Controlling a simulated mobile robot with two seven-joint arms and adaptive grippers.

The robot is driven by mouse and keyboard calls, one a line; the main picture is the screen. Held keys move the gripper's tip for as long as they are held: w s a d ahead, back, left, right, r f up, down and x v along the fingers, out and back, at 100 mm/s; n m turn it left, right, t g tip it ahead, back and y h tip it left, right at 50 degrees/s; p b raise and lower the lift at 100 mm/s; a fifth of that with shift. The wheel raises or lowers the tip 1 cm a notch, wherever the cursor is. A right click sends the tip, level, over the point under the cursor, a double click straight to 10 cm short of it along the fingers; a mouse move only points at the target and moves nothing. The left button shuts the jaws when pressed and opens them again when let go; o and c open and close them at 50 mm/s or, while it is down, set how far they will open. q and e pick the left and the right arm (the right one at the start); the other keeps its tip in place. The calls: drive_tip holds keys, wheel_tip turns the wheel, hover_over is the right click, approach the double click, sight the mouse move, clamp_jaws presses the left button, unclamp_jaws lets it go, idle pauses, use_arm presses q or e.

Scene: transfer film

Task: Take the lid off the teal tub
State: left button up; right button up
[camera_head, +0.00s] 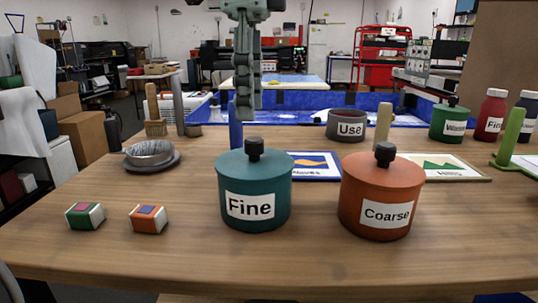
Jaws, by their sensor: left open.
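The teal tub (272,212) stands upright on the wooden table, labelled "Fine". Its teal lid (232,164) is on it, with a black knob (254,148) in the middle. My left gripper (247,112) comes down from the top, seen edge-on, fingers pointing down. It is open and empty. Its tips appear just above the knob in the picture, with a gap between them; the depth gap is hard to judge. My right gripper is out of view.
An orange tub (381,212) labelled "Coarse" stands close to the right of the teal tub. Two small boxes (85,215) (148,219) and a round metal sieve (150,153) lie at the left. A "Use" pot (350,127) and framed cards (317,172) are behind. The table front is clear.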

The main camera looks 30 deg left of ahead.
sight(254, 138)
use_arm(q)
wheel_tip(254, 138, down, 2)
drive_tip(key=shift+s, duration=0.1)
drive_tip(key=shift+w+f, duration=0.25)
drive_tip(key=shift+f, duration=0.95)
drive_tip(key=shift+w+f, duration=0.2)
drive_tip(key=shift+f, duration=0.95)
drive_tip(key=c, duration=1)
drive_tip(key=shift+r, duration=0.1)
drive_tip(key=shift+c, duration=0.2)
